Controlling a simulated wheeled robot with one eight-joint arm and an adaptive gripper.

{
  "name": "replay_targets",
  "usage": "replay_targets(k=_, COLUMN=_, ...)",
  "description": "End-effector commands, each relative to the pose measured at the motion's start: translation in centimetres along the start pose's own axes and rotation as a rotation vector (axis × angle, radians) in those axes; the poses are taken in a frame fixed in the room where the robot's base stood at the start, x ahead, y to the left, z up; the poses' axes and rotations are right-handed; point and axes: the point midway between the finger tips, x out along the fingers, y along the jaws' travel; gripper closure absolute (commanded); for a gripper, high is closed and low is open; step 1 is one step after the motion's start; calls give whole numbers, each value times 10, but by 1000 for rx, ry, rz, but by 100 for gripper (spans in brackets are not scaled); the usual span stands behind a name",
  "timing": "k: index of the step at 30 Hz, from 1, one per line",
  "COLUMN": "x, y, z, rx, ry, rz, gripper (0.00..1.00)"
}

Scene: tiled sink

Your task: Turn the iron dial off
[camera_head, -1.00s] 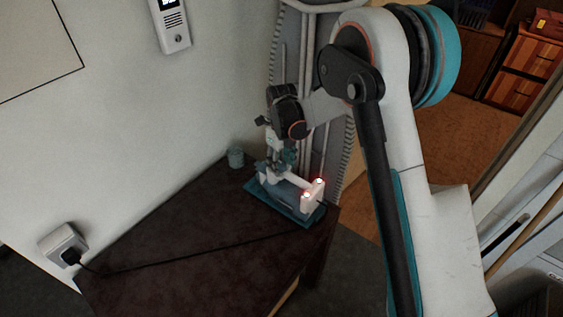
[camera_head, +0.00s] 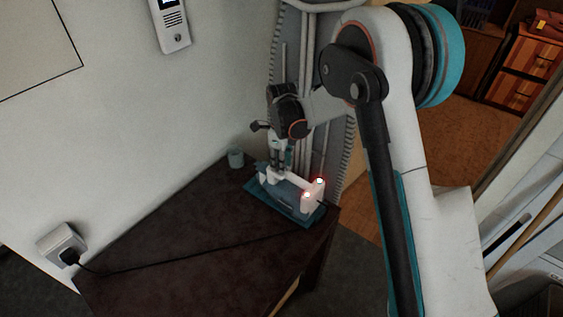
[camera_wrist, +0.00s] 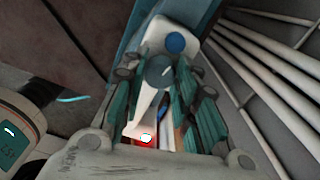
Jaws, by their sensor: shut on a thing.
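The iron (camera_head: 292,190) is a white body on a blue base at the far corner of the dark table, with two red lights glowing at its near end. In the wrist view its white body (camera_wrist: 182,27) carries a blue round spot and runs between my fingers. A round grey-teal knob (camera_wrist: 160,70), which looks like the dial, sits between the fingertips. My gripper (camera_head: 277,173) points down over the far end of the iron. In the wrist view my gripper (camera_wrist: 158,80) has teal fingers on both sides of the knob, shut on it. The exact contact is hard to see.
A black cord (camera_head: 180,262) crosses the table to a wall socket (camera_head: 62,243). White pipes (camera_wrist: 270,75) run close beside the gripper. The front of the table is clear.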

Motion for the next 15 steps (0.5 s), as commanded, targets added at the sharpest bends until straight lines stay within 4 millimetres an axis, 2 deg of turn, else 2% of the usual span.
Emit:
replay_targets(k=7, x=0, y=0, z=0, rx=1, ry=0, rz=0, gripper=96)
replay_targets(k=8, x=0, y=0, z=0, rx=1, ry=0, rz=0, gripper=66)
replay_targets(k=9, x=0, y=0, z=0, rx=1, ry=0, rz=0, gripper=57)
replay_targets(k=10, x=0, y=0, z=0, rx=1, ry=0, rz=0, gripper=52)
replay_targets(k=15, x=0, y=0, z=0, rx=1, ry=0, rz=0, gripper=52)
